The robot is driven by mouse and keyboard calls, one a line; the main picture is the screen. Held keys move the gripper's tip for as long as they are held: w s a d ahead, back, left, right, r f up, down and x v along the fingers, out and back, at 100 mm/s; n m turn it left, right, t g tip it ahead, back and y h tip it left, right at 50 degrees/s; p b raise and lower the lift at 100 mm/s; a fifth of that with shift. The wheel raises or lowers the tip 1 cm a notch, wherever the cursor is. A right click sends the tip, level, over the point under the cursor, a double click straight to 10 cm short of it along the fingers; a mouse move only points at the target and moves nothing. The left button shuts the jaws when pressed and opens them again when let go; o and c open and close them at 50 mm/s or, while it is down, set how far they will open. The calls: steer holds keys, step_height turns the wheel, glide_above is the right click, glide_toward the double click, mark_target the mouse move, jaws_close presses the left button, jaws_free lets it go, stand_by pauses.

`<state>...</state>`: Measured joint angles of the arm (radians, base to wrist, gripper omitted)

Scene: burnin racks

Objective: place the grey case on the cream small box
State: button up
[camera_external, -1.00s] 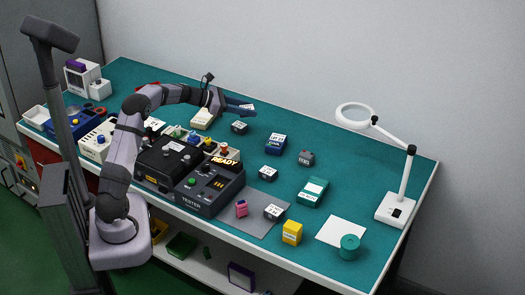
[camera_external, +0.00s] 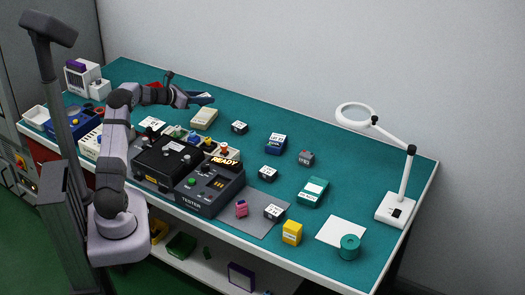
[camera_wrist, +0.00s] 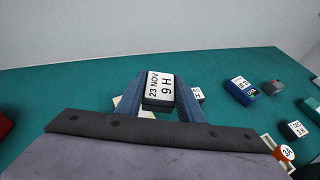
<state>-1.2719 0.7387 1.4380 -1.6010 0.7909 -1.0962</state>
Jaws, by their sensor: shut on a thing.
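My gripper (camera_external: 203,99) is shut on a dark grey case (camera_wrist: 159,92), which has a white label reading 23 NOV 9 H. In the wrist view the case sits between the two blue fingers. In the external view my gripper is above the back left of the bench, and the held case is hard to make out there. The cream small box (camera_external: 204,119) lies on the teal bench top, just in front of and below my gripper. In the wrist view a part of a cream thing (camera_wrist: 146,114) shows beneath the case, mostly hidden.
A small dark labelled case (camera_external: 240,127) stands to the right of the cream box. A blue case (camera_external: 276,143) and a grey one (camera_external: 306,158) stand further right. The black tester (camera_external: 209,188) is in front. A lamp (camera_external: 396,208) stands at the right end.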

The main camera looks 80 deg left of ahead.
mark_target(205, 121)
steer(key=shift+f+p, duration=0.5)
steer(key=shift+f, duration=3.7)
steer(key=shift+f, duration=0.25)
steer(key=o, duration=1.1)
steer(key=shift+r, duration=0.15)
steer(key=shift+r, duration=0.15)
steer(key=b+v, duration=0.3)
steer(key=v, duration=0.9)
